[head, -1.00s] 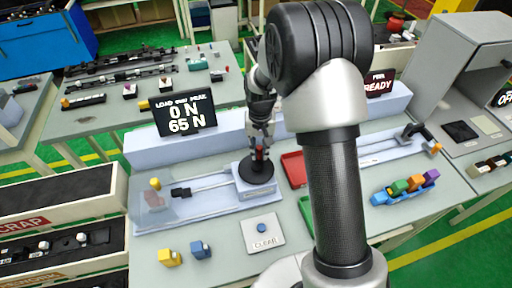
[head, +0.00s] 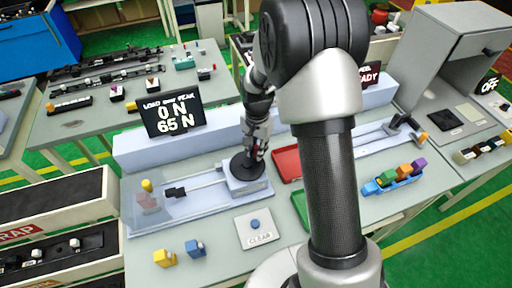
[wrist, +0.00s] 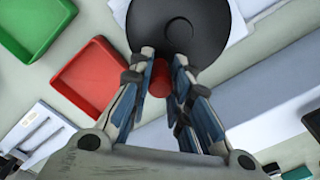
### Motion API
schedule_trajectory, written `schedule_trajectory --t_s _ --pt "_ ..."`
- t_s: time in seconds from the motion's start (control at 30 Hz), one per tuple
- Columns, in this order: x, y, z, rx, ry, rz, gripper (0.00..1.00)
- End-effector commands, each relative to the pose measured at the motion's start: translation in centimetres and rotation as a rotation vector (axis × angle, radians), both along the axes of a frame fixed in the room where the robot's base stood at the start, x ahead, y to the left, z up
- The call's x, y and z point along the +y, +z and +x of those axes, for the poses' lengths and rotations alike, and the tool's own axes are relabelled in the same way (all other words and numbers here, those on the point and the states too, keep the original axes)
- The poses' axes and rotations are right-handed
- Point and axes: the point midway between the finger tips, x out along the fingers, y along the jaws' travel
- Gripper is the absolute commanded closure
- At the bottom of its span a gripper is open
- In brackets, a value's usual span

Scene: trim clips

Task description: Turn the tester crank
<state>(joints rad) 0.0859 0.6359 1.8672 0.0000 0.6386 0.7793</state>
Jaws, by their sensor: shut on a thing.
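The tester crank is a black disc (head: 246,166) with a red knob near its rim, on the right end of the pale blue tester. In the wrist view the disc (wrist: 175,28) lies ahead of my gripper, and the red knob (wrist: 158,82) sits between the fingers. My gripper (head: 257,154) points down over the disc's right back part and is shut on the knob; the fingers hide much of it in the head view. The display (head: 174,115) behind reads 0 N load and 65 N peak.
A CLEAR button plate (head: 258,228) lies in front of the tester. A yellow clip (head: 164,257) and a blue clip (head: 195,248) stand front left. A red tray (head: 287,163) is right of the crank. A second tester (head: 380,140) stands further right.

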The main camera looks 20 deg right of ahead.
Motion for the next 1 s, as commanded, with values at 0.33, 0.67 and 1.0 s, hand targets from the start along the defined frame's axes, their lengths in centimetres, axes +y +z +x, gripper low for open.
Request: schedule_trajectory --t_s 0.33,0.67,1.0 --pt "-0.06 0.04 0.01 -0.001 -0.008 0.0 1.0" --pt "-0.04 0.03 0.0 -0.001 -0.007 0.0 0.66" --pt "-0.02 0.01 -0.02 0.0 -0.007 0.0 0.61"
